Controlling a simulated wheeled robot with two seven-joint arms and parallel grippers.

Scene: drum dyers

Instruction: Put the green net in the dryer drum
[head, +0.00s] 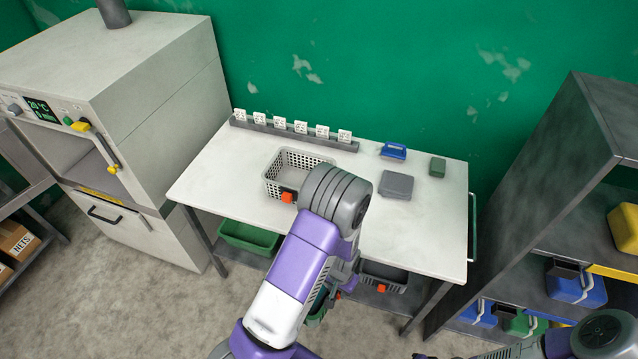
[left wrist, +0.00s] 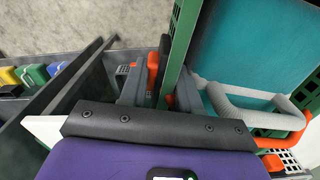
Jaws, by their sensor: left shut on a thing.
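A green mesh-walled piece (left wrist: 183,45), which looks like the green net, stands between the fingers of my left gripper (left wrist: 160,80). The gripper is shut on it, by an orange part of its rim. In the head view my own arm hides most of the gripper (head: 342,278); a bit of the green net (head: 317,308) shows below it, by the table's front edge. A pale grey machine (head: 140,95) with a display and a front opening stands at left, apart from the gripper. I cannot make out a drum in it. My right gripper is out of view.
A dark shelf (head: 560,165) stands right. Floor at left front is clear.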

